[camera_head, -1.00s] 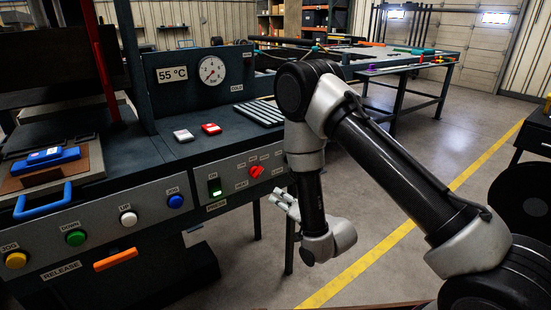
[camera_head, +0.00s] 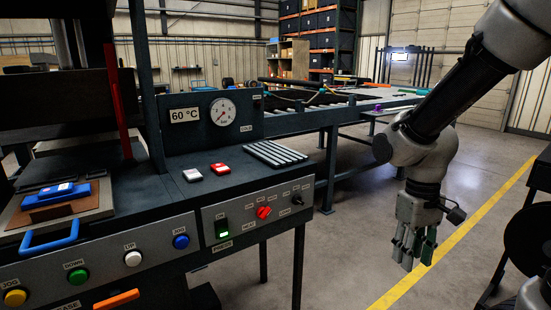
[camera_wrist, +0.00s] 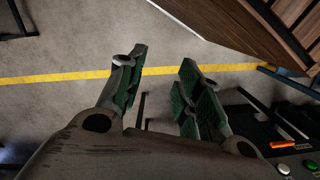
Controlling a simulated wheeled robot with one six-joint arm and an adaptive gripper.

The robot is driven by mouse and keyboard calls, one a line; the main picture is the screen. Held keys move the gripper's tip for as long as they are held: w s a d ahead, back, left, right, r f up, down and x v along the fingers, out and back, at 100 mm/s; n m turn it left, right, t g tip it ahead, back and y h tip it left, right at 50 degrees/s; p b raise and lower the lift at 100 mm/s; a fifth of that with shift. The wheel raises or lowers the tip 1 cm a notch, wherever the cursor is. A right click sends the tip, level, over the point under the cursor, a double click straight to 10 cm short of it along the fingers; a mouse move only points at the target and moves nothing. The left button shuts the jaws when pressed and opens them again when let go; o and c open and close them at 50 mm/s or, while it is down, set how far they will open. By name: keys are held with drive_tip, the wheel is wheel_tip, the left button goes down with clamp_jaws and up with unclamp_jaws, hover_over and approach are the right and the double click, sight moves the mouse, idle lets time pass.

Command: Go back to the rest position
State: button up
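My gripper (camera_head: 413,252) hangs fingers down over the bare floor, to the right of the press panel in the head view. In the wrist view my gripper (camera_wrist: 160,85) has its two green-padded fingers spread apart with nothing between them. The press (camera_head: 110,255) stands at the left, apart from my gripper. A blue block (camera_head: 60,195) lies on a brown piece on the press bed. The display (camera_head: 185,114) reads 60 °C, next to a round gauge (camera_head: 223,112).
A roller conveyor (camera_head: 340,112) runs behind the press towards the right. A yellow floor line (camera_head: 400,288) passes under my gripper. The concrete floor (camera_head: 350,235) between press and gripper is clear. A dark table (camera_head: 541,172) stands at the right edge.

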drive_tip(key=s+d+r+m+t, duration=0.1)
drive_tip(key=s+d+r+t, duration=0.1)
drive_tip(key=r, duration=0.5)
drive_tip(key=s+d+r+m+t, duration=0.2)
drive_tip(key=s+d+r+t, duration=0.1)
drive_tip(key=r, duration=0.4)
drive_tip(key=shift+s+d+t, duration=0.3)
drive_tip(key=shift+s+d, duration=0.5)
drive_tip(key=shift+d, duration=0.2)
